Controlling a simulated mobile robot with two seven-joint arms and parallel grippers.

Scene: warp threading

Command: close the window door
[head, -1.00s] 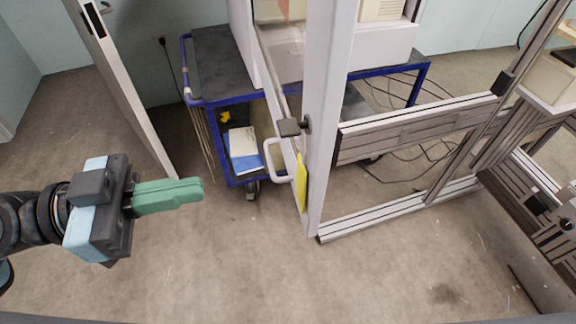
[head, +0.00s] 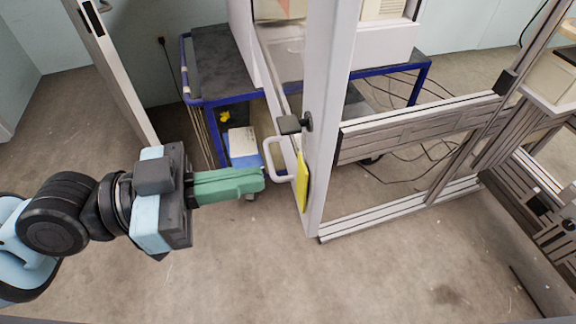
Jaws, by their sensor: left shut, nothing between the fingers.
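The window door (head: 325,110) is a tall light-grey framed panel standing upright near the middle of the head view, angled out from the aluminium frame. A white D-shaped handle (head: 270,163) and a yellow strip (head: 302,182) are on its edge side. A dark latch block (head: 289,124) sits above the handle. My left gripper (head: 262,181), with green fingers, is shut and empty. Its fingertips are just left of the handle; whether they touch it I cannot tell. My right gripper is not in view.
A blue-framed cart (head: 212,60) with a dark top stands behind the door. An aluminium profile frame (head: 420,130) extends to the right. A white door (head: 118,75) stands at the left. Cables lie on the floor at the back right. The front floor (head: 350,285) is clear.

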